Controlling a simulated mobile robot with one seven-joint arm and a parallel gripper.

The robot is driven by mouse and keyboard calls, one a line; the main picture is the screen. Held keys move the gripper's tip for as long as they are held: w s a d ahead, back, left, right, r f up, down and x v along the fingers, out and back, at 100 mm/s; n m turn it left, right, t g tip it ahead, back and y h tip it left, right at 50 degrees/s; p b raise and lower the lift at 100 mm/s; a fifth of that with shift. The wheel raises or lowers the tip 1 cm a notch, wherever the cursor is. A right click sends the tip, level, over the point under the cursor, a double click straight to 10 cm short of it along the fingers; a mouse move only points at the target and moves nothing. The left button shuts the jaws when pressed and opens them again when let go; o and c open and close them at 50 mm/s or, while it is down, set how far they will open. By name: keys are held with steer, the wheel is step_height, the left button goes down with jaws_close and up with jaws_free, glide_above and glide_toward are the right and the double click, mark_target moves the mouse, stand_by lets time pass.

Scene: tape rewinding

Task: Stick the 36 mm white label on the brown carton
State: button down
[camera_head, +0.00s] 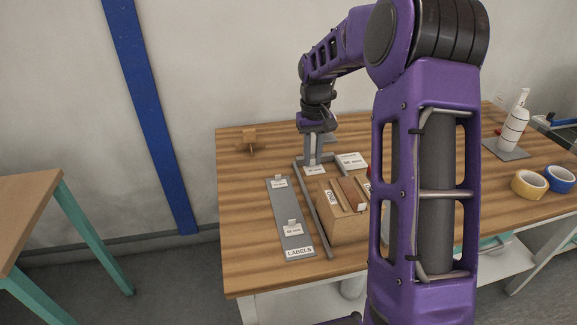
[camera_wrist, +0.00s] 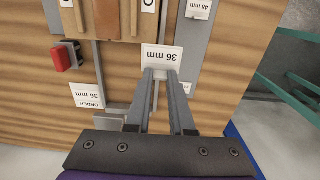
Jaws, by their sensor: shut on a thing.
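My gripper (camera_head: 313,162) is shut on a white label (camera_wrist: 162,58) that reads "36 mm". The label sits at the fingertips, and its printing faces the wrist camera upside down. In the head view the same label (camera_head: 314,170) shows behind the brown carton (camera_head: 343,230), apart from it as far as I can tell. In the wrist view, part of the carton (camera_wrist: 112,22) lies at the top edge, beyond the label.
A grey label plate (camera_head: 284,212) with other labels lies left of the carton, beside a grey bar (camera_head: 315,215). A white order card (camera_wrist: 87,96) reads "36 mm".

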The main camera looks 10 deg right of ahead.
steer(key=shift+s+d+r+b, duration=0.4)
steer(key=shift+s+d, duration=0.5)
steer(key=shift+d, duration=0.35)
steer(key=shift+s+d+r+b, duration=0.25)
steer(key=shift+s+d+r, duration=0.1)
steer(key=shift+s+d, duration=0.75)
steer(key=shift+s+d+r+b, duration=0.4)
steer(key=shift+s+d, duration=0.3)
steer(key=shift+d, duration=0.7)
steer(key=shift+r+p, duration=0.15)
steer(key=shift+p, duration=0.25)
steer(key=shift+f, duration=0.2)
steer(key=shift+f+b, duration=0.75)
steer(key=shift+f, duration=0.35)
steer(key=shift+f, duration=0.25)
steer(key=shift+f+b, duration=0.3)
steer(key=shift+f, duration=0.1)
